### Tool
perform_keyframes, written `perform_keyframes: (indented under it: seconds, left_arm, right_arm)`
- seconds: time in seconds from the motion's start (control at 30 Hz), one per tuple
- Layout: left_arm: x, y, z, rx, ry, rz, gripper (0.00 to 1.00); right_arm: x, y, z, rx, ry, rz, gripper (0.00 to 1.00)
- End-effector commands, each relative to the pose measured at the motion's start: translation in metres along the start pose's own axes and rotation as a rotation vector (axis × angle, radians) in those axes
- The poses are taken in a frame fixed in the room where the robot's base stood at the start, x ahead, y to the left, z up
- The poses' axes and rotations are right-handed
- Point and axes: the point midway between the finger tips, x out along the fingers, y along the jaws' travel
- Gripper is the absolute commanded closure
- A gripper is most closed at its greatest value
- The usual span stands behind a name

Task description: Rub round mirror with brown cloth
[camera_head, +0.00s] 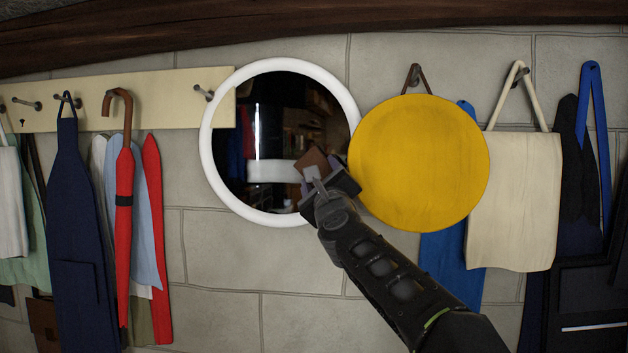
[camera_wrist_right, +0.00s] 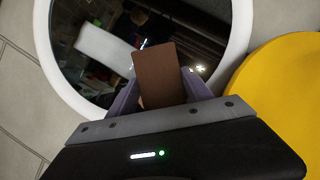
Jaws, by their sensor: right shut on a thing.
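The round mirror (camera_head: 262,120) with a white frame hangs on the stone wall, left of centre in the head view. It also fills the upper part of the right wrist view (camera_wrist_right: 85,45). My right gripper (camera_head: 318,176) is in front of the mirror's lower right part. It is shut on the brown cloth (camera_wrist_right: 161,72), a small flat brown piece that stands out past the fingers over the glass. The cloth also shows in the head view (camera_head: 310,160). I cannot tell whether it touches the glass. My left gripper is not in view.
A yellow round board (camera_head: 420,160) hangs close to the mirror's right side, beside my right arm. A cream bag (camera_head: 517,200) hangs further right. A peg rail (camera_head: 150,95) at left holds a navy apron (camera_head: 80,215) and a red umbrella (camera_head: 125,220). Bare wall lies below the mirror.

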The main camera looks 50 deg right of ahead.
Motion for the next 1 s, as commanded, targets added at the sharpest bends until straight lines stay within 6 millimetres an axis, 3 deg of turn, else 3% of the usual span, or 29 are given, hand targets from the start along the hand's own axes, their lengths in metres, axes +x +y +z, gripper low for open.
perform_keyframes:
  seconds: [0.03, 0.57, 1.0]
  left_arm:
    - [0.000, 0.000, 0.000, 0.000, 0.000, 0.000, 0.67]
    - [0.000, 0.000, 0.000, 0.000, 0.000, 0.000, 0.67]
    - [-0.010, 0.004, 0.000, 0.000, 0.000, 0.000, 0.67]
  right_arm:
    - [0.000, -0.005, -0.007, -0.002, 0.012, -0.012, 0.74]
    - [0.002, -0.006, -0.008, -0.002, 0.015, -0.017, 0.74]
    - [0.014, 0.021, 0.013, -0.001, 0.011, -0.008, 0.74]
